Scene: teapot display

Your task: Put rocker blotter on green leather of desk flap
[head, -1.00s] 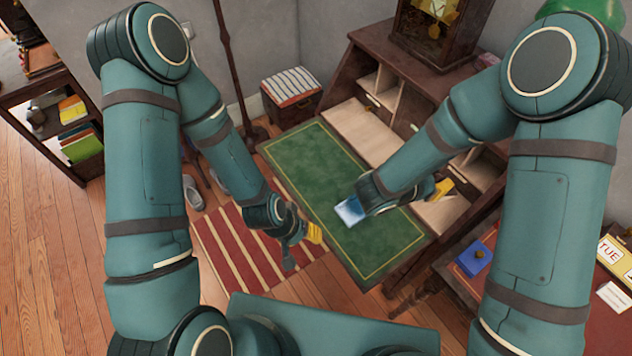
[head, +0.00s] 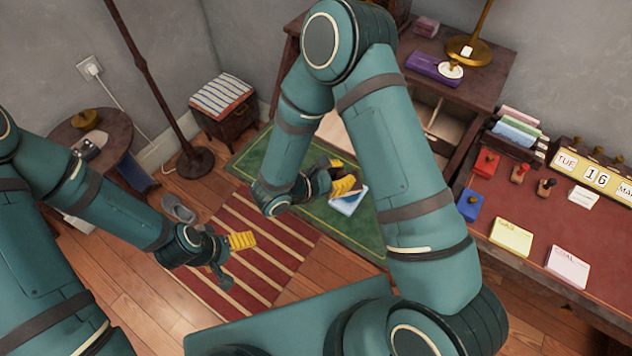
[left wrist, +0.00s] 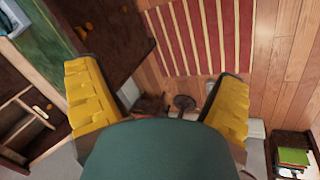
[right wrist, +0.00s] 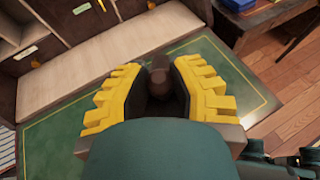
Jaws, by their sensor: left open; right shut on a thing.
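The green leather of the desk flap (head: 365,232) lies open beyond the striped rug; it also shows in the right wrist view (right wrist: 240,95). My right gripper (head: 345,176) is over the leather, shut on the brown knob of the rocker blotter (right wrist: 157,75). A pale blue and white part of the blotter (head: 348,201) shows just below the yellow fingers in the head view. I cannot tell whether its underside touches the leather. My left gripper (head: 232,258) is open and empty above the rug; its fingers stand wide apart in the left wrist view (left wrist: 160,90).
The desk's pigeonholes (right wrist: 40,30) rise behind the flap. A red-topped desk (head: 530,215) with stamps, a blue pad (head: 470,205) and a calendar (head: 597,178) stands at right. A lamp stand (head: 195,162), striped stool (head: 222,95) and round table (head: 95,135) are at left.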

